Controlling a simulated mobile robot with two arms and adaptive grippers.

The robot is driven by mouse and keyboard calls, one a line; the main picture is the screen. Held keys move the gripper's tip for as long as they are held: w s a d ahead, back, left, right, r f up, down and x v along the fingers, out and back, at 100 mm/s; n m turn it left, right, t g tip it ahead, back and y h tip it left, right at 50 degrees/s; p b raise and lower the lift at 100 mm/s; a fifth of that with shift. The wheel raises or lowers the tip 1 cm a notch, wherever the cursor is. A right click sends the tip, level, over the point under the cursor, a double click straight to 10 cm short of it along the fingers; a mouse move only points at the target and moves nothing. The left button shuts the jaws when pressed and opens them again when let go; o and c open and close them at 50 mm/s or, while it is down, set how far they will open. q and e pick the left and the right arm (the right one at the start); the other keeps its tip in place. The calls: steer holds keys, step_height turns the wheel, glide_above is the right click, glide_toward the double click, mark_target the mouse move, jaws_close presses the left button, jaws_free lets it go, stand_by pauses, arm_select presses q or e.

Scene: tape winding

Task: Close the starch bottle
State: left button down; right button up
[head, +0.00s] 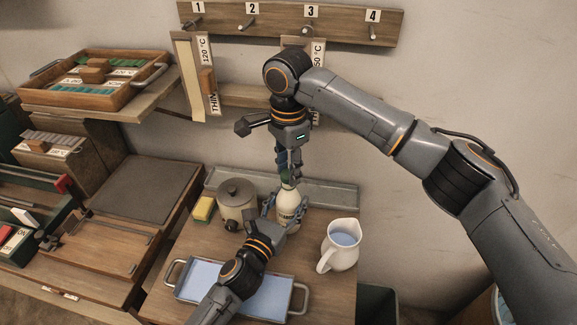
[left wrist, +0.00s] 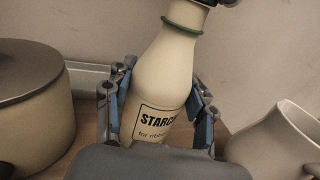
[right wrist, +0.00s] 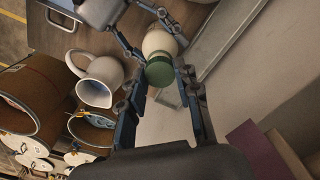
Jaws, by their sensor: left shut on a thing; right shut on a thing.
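The cream starch bottle (head: 287,203) stands roughly upright at the back of the wooden table, with a black-lettered label in the left wrist view (left wrist: 160,110). My left gripper (head: 283,208) is shut around its body, one finger on each side. A green ring circles the bottle's neck. The green cap (right wrist: 159,70) is on top of the bottle in the right wrist view. My right gripper (right wrist: 162,92) comes from above and is shut on the cap. In the head view the right fingers partly hide the cap (head: 287,176).
A lidded pot (head: 237,204) and a yellow sponge (head: 203,208) stand left of the bottle. A white jug (head: 341,246) of bluish liquid stands to the right. A tray (head: 205,273) of blue liquid lies in front, under my left arm. A grey ledge (head: 335,193) runs behind.

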steer(key=shift+f, duration=0.55)
steer(key=m, duration=0.6)
steer(key=shift+a, duration=0.1)
steer(key=m, duration=0.7)
steer(key=o, duration=0.7)
